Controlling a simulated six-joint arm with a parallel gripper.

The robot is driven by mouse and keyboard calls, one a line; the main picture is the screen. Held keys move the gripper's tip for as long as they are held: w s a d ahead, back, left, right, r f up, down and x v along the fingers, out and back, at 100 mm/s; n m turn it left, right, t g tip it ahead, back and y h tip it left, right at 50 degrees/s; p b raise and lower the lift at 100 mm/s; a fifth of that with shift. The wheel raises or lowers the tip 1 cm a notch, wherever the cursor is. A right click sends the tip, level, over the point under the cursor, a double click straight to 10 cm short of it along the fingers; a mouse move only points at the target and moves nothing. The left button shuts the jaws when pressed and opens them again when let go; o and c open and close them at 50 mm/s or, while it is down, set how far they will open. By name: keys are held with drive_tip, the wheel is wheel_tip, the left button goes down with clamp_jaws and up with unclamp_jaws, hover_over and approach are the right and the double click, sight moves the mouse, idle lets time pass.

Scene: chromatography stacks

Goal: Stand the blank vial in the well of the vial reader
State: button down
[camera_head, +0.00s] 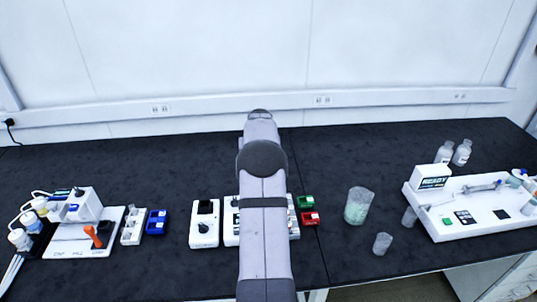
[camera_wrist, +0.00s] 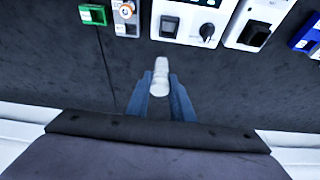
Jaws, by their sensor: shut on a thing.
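In the wrist view, my gripper (camera_wrist: 160,92) is shut on a pale, whitish vial (camera_wrist: 161,70), which sits between the two blue fingers with its upper part showing beyond them. No label on it can be read. The vial appears apart from this unit. In the head view, my arm hides my gripper, the vial and much of that unit (camera_head: 232,232).
A second white unit (camera_head: 204,222) with a dark square stands beside it. Green (camera_head: 306,202) and red (camera_head: 310,218) boxes are at its other side. A glass beaker (camera_head: 358,205) and a small cup (camera_head: 382,243) stand to the right, then a white instrument tray (camera_head: 455,230).

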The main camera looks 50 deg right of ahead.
drive_tip(key=shift+m, duration=0.8)
drive_tip(key=shift+s+a+f+p, duration=0.1)
drive_tip(key=shift+a+f+p, duration=0.15)
drive_tip(key=shift+f, duration=0.6)
drive_tip(key=shift+s+a+f+p, duration=0.15)
drive_tip(key=shift+a+f, duration=0.2)
drive_tip(key=shift+f, duration=0.5)
drive_tip(key=shift+w+a+f+p, duration=0.1)
drive_tip(key=shift+a+f+p, duration=0.15)
drive_tip(key=shift+f, duration=0.6)
drive_tip(key=shift+f, duration=0.2)
drive_tip(key=shift+f+b, duration=1.35)
drive_tip(key=shift+f, duration=0.6)
drive_tip(key=shift+s+f+b, duration=0.1)
drive_tip(key=shift+f+b, duration=1.05)
drive_tip(key=shift+f, duration=0.3)
drive_tip(key=c, duration=1.5)
unclamp_jaws()
drive_tip(key=shift+r, duration=0.15)
